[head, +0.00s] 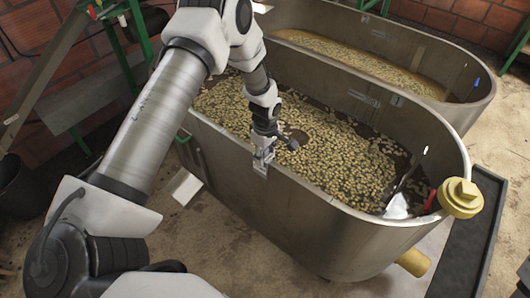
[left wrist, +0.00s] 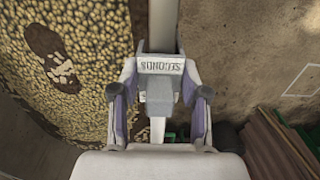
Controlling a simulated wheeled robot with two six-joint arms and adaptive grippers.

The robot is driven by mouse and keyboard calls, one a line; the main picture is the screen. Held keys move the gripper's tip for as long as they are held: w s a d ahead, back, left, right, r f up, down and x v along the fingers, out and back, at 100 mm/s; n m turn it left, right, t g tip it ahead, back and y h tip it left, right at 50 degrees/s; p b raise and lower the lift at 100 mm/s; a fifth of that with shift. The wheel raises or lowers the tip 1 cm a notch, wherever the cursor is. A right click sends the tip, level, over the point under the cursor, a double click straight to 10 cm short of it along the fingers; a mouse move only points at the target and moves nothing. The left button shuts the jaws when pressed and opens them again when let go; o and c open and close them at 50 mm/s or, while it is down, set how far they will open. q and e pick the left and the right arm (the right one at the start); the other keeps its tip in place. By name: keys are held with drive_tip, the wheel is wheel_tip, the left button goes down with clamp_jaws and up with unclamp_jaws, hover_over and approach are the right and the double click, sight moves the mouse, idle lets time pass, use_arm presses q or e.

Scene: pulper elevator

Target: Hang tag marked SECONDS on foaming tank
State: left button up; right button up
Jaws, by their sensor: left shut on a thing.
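The pale tag marked SECONDS (left wrist: 161,66) is between the fingers of my left gripper (left wrist: 160,100), and its lettering appears upside down in the left wrist view. In the head view my left gripper (head: 264,150) points down at the near tank's left-front rim. The near steel tank (head: 300,215) is full of pale beans with dark wet patches. The tag lies over the line of the rim (left wrist: 164,22); whether it rests on it is unclear. The far tank (head: 455,113) holds beans in amber-brown liquid. Foam cannot be told clearly in either. My right gripper is out of view.
A yellow fitting (head: 461,198) is at the near tank's right end. Inside that end are a white object (head: 397,207) and a red handle (head: 431,201). A dark trough (head: 477,235) lies on the right. Bare floor (head: 215,245) is in front of the tank.

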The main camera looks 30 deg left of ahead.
use_arm(q)
drive_tip(key=o, duration=1.2)
wheel_tip(320, 180, up, 12)
drive_tip(key=shift+r, duration=0.1)
drive_tip(key=s+d+f+m, duration=0.4)
drive_tip(key=s+f+m, duration=0.1)
drive_tip(key=s+f, duration=0.3)
drive_tip(key=s+d+f+m, duration=0.3)
drive_tip(key=s+f+m, duration=0.1)
drive_tip(key=s+f, duration=0.4)
drive_tip(key=s+d+f+m, duration=0.1)
drive_tip(key=s+f+m, duration=0.1)
drive_tip(key=s+m, duration=0.5)
drive_tip(key=s, duration=0.5)
drive_tip(key=shift+s+d+f+m, duration=0.15)
drive_tip(key=shift+s+f+m, duration=0.05)
drive_tip(key=shift+s+m, duration=0.15)
